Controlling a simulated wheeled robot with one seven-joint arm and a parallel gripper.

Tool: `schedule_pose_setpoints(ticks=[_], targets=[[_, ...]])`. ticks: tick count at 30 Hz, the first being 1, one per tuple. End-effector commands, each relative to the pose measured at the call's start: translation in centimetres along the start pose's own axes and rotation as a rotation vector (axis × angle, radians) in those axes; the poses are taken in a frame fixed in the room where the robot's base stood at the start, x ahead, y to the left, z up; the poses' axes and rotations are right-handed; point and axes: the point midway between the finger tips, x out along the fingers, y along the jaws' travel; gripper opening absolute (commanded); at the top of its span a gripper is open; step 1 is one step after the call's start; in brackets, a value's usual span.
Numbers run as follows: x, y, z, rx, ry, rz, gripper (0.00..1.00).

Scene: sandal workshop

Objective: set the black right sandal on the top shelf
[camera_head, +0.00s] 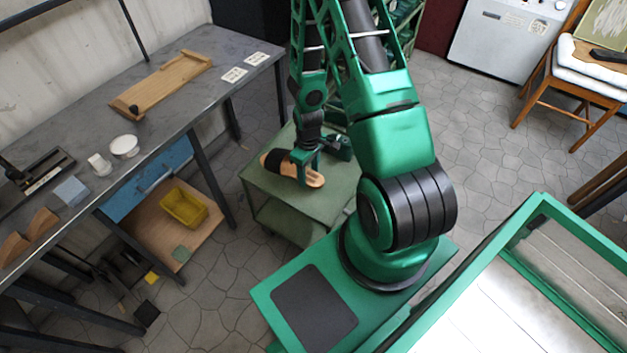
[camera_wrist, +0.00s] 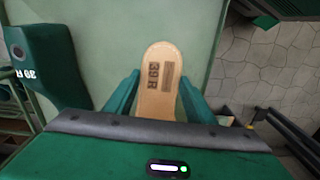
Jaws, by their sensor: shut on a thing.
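A sandal with a tan sole and a wide black strap (camera_head: 273,162) is at the top of a green cart (camera_head: 262,190). I cannot tell whether it rests on the cart or hangs just above. My gripper (camera_head: 307,166) is shut on the sandal. In the wrist view the sandal's sole end (camera_wrist: 158,62), marked "39 R", points away between the fingers of my gripper (camera_wrist: 157,100). The black strap is hidden in that view. A dark green piece (camera_wrist: 45,62), also marked "39 R", stands left of the sandal. A green rack (camera_head: 405,22) shows partly behind my arm.
A long grey workbench (camera_head: 185,100) runs along the left wall, with a wooden board (camera_head: 160,84) on it. Below is a low wooden shelf with a yellow bin (camera_head: 184,207). A chair (camera_head: 575,88) stands at the right back. Stone floor is clear between.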

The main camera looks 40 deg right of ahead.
Motion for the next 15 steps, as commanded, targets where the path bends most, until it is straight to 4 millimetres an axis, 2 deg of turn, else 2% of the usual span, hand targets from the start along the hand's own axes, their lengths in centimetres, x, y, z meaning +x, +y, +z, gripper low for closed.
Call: schedule_pose_setpoints(ticks=[6,10,15], targets=[[1.3,1.7,1.5,0.002,0.0,0.0,0.17],[2.0,1.7,1.7,0.002,-0.002,-0.001,0.17],[4.2,1.7,1.7,0.002,-0.002,-0.002,0.17]])
